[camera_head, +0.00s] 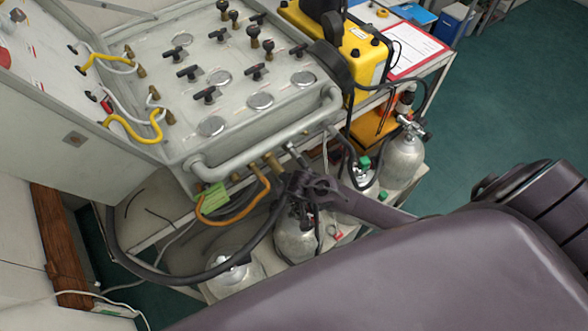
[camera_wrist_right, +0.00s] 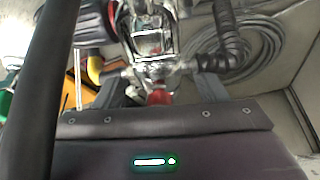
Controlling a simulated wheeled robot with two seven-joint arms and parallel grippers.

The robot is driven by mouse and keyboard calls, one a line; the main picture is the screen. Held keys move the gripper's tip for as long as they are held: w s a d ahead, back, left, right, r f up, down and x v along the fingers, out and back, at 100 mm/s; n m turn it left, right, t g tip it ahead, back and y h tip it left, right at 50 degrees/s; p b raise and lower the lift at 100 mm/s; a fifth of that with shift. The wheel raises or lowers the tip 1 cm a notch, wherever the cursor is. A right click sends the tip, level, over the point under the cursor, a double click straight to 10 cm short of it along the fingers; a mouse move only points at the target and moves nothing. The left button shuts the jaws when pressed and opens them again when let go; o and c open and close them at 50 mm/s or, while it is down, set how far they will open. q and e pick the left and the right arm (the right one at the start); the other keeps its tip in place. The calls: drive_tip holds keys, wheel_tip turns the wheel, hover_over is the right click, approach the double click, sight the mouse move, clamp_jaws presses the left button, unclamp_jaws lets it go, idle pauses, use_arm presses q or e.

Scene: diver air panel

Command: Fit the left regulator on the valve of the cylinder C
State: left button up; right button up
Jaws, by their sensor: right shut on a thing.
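My right gripper (camera_head: 308,188) reaches in from the right and is shut on a regulator, mostly hidden in the head view. In the right wrist view the regulator's metal yoke (camera_wrist_right: 153,45) shows between the fingers (camera_wrist_right: 160,88), with a red part below it. Below the gripper in the head view stands a silver cylinder (camera_head: 296,240), its valve largely covered by the gripper. I cannot tell whether yoke and valve touch. I can read no cylinder letters, so which one is C is unclear. My left gripper is not in view.
Other cylinders stand at the front left (camera_head: 232,280) and back right (camera_head: 403,158); the latter has a fitting and hose on its valve. A green cap (camera_head: 365,162) sits between. A thick black hose (camera_head: 150,272) loops below the grey panel (camera_head: 215,95). A yellow case (camera_head: 350,45) stands behind.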

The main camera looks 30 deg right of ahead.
idle(0.7)
drive_tip(key=shift+f, duration=0.5)
idle(0.5)
drive_tip(key=o, duration=1.4)
drive_tip(key=shift+o, duration=1.2)
drive_tip(key=shift+v, duration=3.9)
drive_tip(key=shift+s+f, duration=0.1)
